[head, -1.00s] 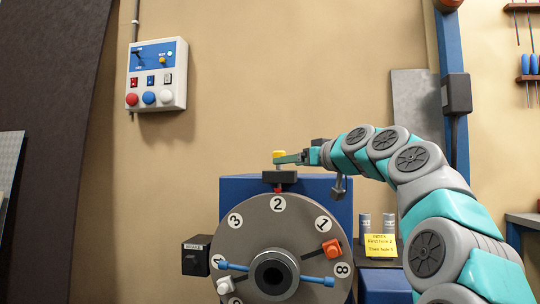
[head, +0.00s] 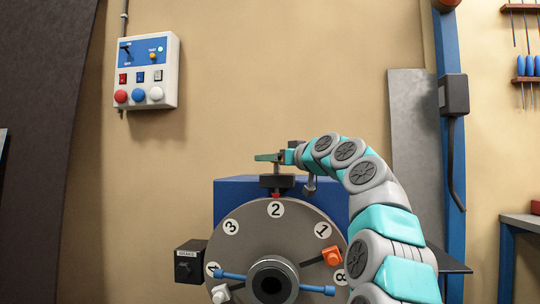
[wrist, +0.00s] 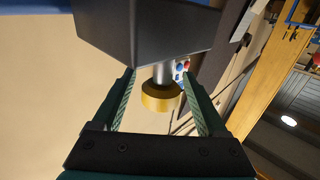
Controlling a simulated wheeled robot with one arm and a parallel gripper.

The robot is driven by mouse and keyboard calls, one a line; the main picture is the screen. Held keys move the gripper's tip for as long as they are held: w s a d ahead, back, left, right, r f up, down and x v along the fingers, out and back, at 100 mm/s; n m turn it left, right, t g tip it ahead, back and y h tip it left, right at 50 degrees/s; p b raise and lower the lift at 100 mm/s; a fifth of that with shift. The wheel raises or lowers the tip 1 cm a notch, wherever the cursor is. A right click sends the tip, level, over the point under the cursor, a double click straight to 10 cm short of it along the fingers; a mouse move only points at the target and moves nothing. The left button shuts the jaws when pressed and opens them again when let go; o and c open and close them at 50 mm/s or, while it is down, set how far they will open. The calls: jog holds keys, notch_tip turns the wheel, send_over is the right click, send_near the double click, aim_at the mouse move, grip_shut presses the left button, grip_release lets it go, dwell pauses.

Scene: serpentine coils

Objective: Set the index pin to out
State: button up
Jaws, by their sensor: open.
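The index pin has a yellow knob (wrist: 160,97) on a grey stem, which shows in the head view (head: 278,168) above a black block (head: 277,181). The block sits over the top of the numbered dial (head: 240,232), with hole 2 uppermost under a small red pointer (head: 276,195). My gripper (head: 267,157) is level with the knob and hides it in the head view. In the wrist view my gripper (wrist: 158,77) is open, with one finger on each side of the knob and visible gaps to both.
A wall control box (head: 146,72) with buttons hangs at upper left. A black box marked brake (head: 189,262) is left of the dial. Blue handles (head: 318,289) and an orange knob (head: 331,255) are on the dial. A blue post (head: 454,150) stands at right.

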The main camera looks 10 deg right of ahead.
jog(key=shift+w+a, duration=0.3)
jog(key=shift+w, duration=0.25)
grip_shut()
dwell(1.1)
